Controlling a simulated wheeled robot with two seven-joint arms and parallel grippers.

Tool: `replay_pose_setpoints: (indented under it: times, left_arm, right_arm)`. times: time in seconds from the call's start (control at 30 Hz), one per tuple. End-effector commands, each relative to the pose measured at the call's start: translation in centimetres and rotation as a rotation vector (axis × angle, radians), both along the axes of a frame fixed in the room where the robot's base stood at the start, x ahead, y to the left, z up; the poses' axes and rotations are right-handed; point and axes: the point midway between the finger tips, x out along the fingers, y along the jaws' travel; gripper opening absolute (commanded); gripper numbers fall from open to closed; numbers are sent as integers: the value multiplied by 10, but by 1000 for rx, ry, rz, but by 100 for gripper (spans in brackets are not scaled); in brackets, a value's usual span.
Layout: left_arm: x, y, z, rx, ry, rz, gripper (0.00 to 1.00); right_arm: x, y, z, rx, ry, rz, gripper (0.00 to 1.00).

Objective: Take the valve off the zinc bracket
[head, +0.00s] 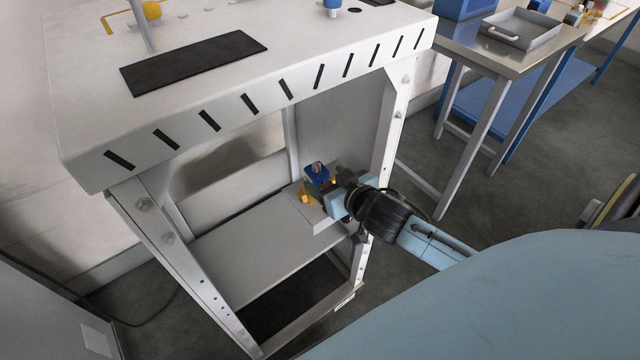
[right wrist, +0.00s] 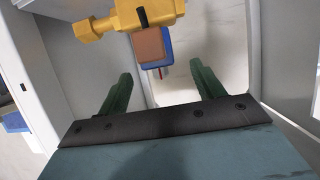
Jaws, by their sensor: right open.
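The valve has a yellow body (right wrist: 125,18) with a side stub, and a blue part with a brown face; it shows at the top of the right wrist view. In the head view the valve is small, with its blue part (head: 317,172) just left of my right gripper (head: 322,190). It sits inside the white frame, by a pale grey block-like piece (head: 321,223) that may be the zinc bracket. My right gripper is open; its green fingers (right wrist: 160,92) are apart, with the valve beyond their tips and nothing clearly between them. My left gripper is not in view.
The white frame (head: 245,115) has a slotted front edge, posts at both sides and a grey shelf (head: 245,240) inside. A black mat (head: 195,62) lies on its top. A metal table with a grey tray (head: 520,28) stands at the back right. Open floor lies between them.

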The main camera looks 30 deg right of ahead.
Motion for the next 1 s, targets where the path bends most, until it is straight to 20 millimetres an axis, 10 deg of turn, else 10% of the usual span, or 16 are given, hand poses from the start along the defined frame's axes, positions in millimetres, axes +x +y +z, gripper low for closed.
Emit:
replay_pose_setpoints:
  times: [0.77,1.0]
  left_arm:
    - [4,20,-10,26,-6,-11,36]
    - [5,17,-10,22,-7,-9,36]
  right_arm:
    - [51,-3,-16,0,0,0,67]
    - [51,-3,-16,0,0,-1,36]
